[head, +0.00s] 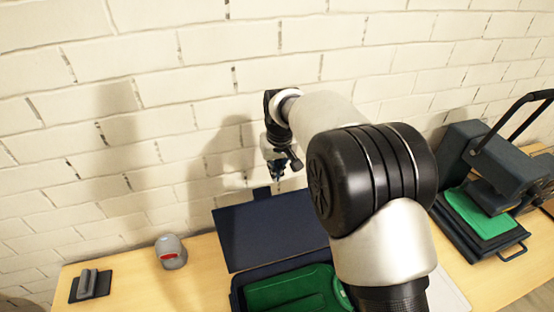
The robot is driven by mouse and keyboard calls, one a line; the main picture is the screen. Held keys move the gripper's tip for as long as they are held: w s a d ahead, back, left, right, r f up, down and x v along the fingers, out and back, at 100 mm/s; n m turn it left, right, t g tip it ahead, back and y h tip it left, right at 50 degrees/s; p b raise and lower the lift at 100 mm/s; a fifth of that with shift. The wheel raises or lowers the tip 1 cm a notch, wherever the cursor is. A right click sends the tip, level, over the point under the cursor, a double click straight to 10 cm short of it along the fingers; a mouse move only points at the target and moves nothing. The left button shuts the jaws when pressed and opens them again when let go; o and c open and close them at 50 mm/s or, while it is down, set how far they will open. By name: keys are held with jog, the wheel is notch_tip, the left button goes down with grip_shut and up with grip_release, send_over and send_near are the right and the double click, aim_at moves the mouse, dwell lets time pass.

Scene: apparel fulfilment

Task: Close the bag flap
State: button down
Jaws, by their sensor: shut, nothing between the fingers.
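The bag (238,292) is a dark navy case on the wooden table, with a green item (290,289) lying inside it. Its flap (270,233) stands open, raised at the back of the bag towards the wall, with a small tab at its top edge. My gripper (277,176) is above the flap, near its tab, and points downward. It looks shut and empty. Whether it touches the flap cannot be told. My arm hides the right part of the bag and flap.
A grey cap with a red patch (168,256) and a dark block with a grey handle (90,285) are on the table (130,275) at left. A heat press (490,180) with green cloth (478,213) stands at right. A white brick wall (150,100) is close behind.

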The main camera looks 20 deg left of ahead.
jog(key=s, duration=0.1)
jog(key=s+d, duration=0.1)
jog(key=d, duration=0.1)
jog(key=shift+s+d+f, duration=0.2)
jog(key=shift+s+f, duration=0.05)
jog(key=shift+s, duration=0.15)
jog(key=shift+s+d+b, duration=0.1)
jog(key=shift+b, duration=0.3)
